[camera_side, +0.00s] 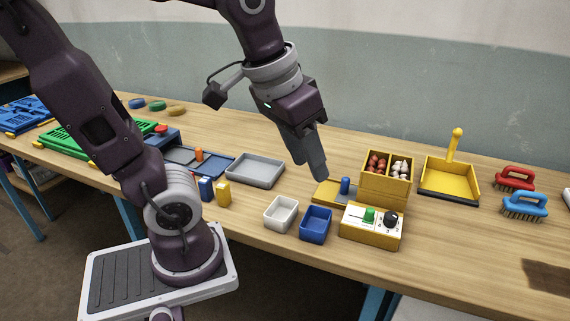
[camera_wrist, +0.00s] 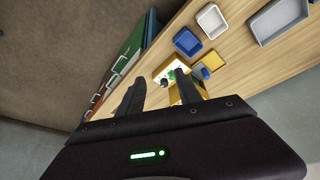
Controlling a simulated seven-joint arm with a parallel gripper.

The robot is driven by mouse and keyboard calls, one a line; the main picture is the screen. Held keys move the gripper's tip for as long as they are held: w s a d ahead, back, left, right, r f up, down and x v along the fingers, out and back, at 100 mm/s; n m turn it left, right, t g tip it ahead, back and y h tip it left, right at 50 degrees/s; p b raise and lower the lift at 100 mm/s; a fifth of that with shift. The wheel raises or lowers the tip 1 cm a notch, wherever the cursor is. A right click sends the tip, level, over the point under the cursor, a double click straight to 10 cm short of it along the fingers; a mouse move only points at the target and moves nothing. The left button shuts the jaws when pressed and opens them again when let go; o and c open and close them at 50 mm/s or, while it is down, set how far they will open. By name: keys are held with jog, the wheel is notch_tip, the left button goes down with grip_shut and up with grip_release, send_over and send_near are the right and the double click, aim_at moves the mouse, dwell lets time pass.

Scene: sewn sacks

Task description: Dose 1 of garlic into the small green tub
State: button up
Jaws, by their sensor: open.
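A yellow two-part bin (camera_side: 386,186) holds white garlic-like bulbs (camera_side: 399,168) in its right compartment and reddish-brown bulbs (camera_side: 377,163) in its left. A yellow control box (camera_side: 370,236) in front has a green knob (camera_side: 369,214) and a black dial (camera_side: 391,218); the box also shows in the wrist view (camera_wrist: 159,71). A blue peg (camera_side: 345,185) stands on a yellow plate beside the bin. I see no small green tub; a white tub (camera_side: 281,214) and a blue tub (camera_side: 316,223) stand left of the box. My gripper (camera_side: 319,178) is open and empty above the table, left of the bin.
A grey tray (camera_side: 255,170) lies behind the tubs. A yellow dustpan (camera_side: 449,180) and red (camera_side: 515,178) and blue (camera_side: 525,206) brushes lie to the right. A green crate (camera_side: 90,140) is at the left. The table's front right is mostly clear.

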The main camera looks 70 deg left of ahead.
jog(key=s, duration=0.4)
jog(key=n+g, duration=0.4)
jog(key=n, duration=0.1)
send_near(370, 209)
jog(key=s+a, duration=0.2)
notch_tip(370, 209, down, 7)
jog(key=shift+w+f, duration=0.15)
jog(key=shift+w, duration=0.05)
jog(key=shift+w+d+f, duration=0.2)
jog(key=shift+d+f, duration=0.25)
jog(key=shift+f, duration=0.3)
jog(key=shift+w+d+r, duration=0.15)
jog(key=shift+w+d, duration=0.4)
jog(key=shift+w, duration=0.1)
jog(key=shift+c, duration=0.3)
jog(key=shift+s+a, duration=0.85)
jog(key=shift+s, duration=0.05)
jog(key=shift+o, duration=0.3)
notch_tip(370, 209, up, 6)
jog(key=shift+a, duration=0.2)
jog(key=s+d+r+m+t, duration=0.3)
jog(key=s+d+r, duration=0.2)
jog(key=s+r, duration=0.65)
jog(key=s+d+r+m+t, duration=0.1)
jog(key=s+m, duration=0.2)
jog(key=s, duration=0.6)
jog(key=shift+s+d+r+t, duration=0.15)
jog(key=shift+d+t, duration=0.1)
jog(key=shift+t, duration=0.15)
